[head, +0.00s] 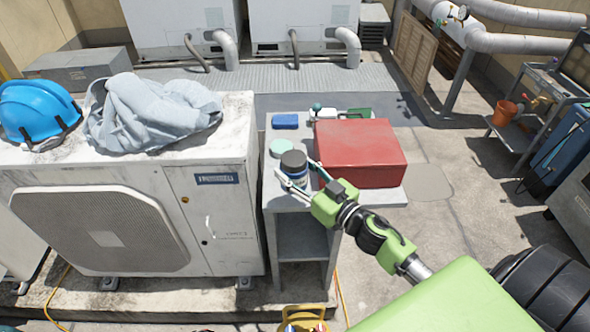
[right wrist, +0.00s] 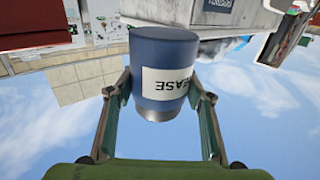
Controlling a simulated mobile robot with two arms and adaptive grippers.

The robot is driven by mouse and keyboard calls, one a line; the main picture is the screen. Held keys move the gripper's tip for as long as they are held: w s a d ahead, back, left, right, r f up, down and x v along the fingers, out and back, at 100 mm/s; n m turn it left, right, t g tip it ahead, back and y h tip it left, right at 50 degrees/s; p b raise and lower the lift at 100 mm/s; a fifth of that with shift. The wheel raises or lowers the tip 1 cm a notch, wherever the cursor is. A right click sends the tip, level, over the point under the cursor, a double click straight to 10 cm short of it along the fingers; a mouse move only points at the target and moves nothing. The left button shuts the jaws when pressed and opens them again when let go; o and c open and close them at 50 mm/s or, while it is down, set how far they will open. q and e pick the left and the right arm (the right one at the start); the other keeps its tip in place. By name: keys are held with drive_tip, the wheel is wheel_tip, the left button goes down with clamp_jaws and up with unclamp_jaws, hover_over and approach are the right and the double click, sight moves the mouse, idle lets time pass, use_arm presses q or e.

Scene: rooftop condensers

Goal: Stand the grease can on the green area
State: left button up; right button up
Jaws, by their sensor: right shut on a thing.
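My right gripper (head: 303,180) is shut on the can from the front right. In the right wrist view the can (right wrist: 165,65) sits between both fingers, its label upside down in the picture. A pale green round patch (head: 281,148) lies on the stand just behind the can, partly covered by it. My left gripper is not in view.
A large red box (head: 360,153) stands close to the can's right. A blue block (head: 285,121), a small white item (head: 326,113) and a dark green item (head: 358,113) lie behind. A condenser (head: 215,175) bearing a grey cloth (head: 150,112) and blue helmet (head: 36,108) stands left.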

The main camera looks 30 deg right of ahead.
drive_tip(key=s+a+r+m+h+b, duration=0.2)
drive_tip(key=s+a+r+h+b, duration=0.2)
drive_tip(key=s+a, duration=0.4)
drive_tip(key=shift+s+a+r+m, duration=0.35)
drive_tip(key=shift+s+r, duration=0.4)
drive_tip(key=shift+s, duration=0.7)
drive_tip(key=shift+a, duration=0.1)
drive_tip(key=s+f, duration=0.3)
drive_tip(key=s, duration=0.5)
